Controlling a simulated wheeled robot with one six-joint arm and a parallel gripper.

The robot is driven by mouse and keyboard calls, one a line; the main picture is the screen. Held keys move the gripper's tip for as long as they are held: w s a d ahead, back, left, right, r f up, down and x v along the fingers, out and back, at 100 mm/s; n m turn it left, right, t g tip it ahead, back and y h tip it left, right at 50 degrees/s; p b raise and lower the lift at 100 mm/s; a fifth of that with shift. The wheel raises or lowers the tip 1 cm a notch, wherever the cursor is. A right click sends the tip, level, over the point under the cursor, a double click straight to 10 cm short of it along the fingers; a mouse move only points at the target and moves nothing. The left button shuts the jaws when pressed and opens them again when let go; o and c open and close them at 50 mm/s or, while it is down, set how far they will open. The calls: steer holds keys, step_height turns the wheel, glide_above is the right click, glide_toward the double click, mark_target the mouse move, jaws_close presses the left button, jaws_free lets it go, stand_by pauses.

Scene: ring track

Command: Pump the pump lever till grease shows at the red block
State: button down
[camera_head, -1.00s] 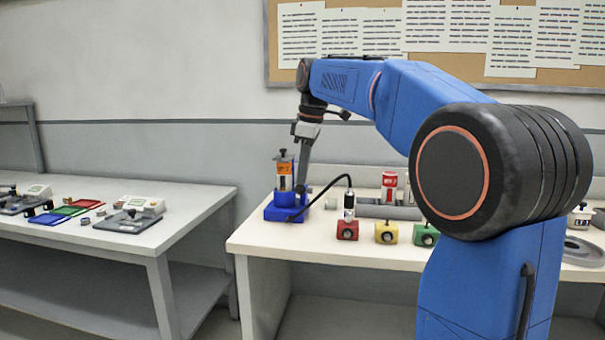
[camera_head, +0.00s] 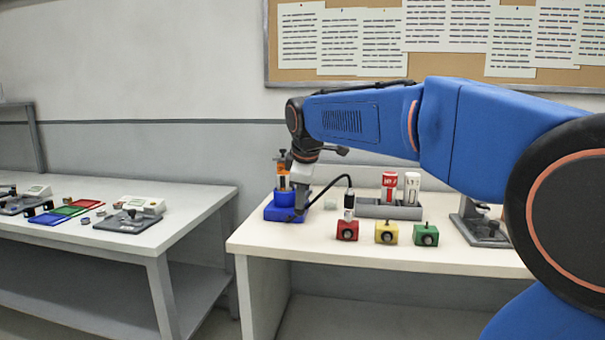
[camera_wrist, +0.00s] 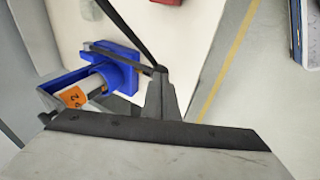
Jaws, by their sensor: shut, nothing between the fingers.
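The grease pump (camera_head: 287,213) has a blue base and an upright cylinder with an orange label. It stands at the left end of the right-hand bench and also shows in the wrist view (camera_wrist: 122,70). A grey bar that looks like the pump lever (camera_wrist: 118,56) runs from the blue base toward my fingertips. My gripper (camera_head: 300,208) is shut and empty, low beside the pump's right side. In the wrist view its tips (camera_wrist: 160,72) overlap the bar's end; contact is unclear. The red block (camera_head: 347,231) stands to the right, with the hose coupler (camera_head: 349,204) on top.
A black hose (camera_head: 335,180) arches from the pump to the coupler. A yellow block (camera_head: 386,233) and a green block (camera_head: 426,235) stand right of the red one. A grey rack (camera_head: 390,210) holds red and white cartridges behind. Another bench (camera_head: 160,235) is at the left.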

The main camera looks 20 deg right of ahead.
steer(key=shift+s+a+f, duration=0.1)
steer(key=shift+s+f, duration=0.05)
steer(key=shift+f, duration=0.85)
steer(key=shift+s+a+f, duration=0.1)
steer(key=shift+s+f, duration=0.05)
steer(key=shift+f, duration=0.85)
steer(key=shift+f, duration=0.1)
steer(key=s+v, duration=0.1)
steer(key=v, duration=1.3)
steer(key=shift+s+a+t, duration=0.2)
steer(key=shift+a+t, duration=0.1)
steer(key=shift+a, duration=0.15)
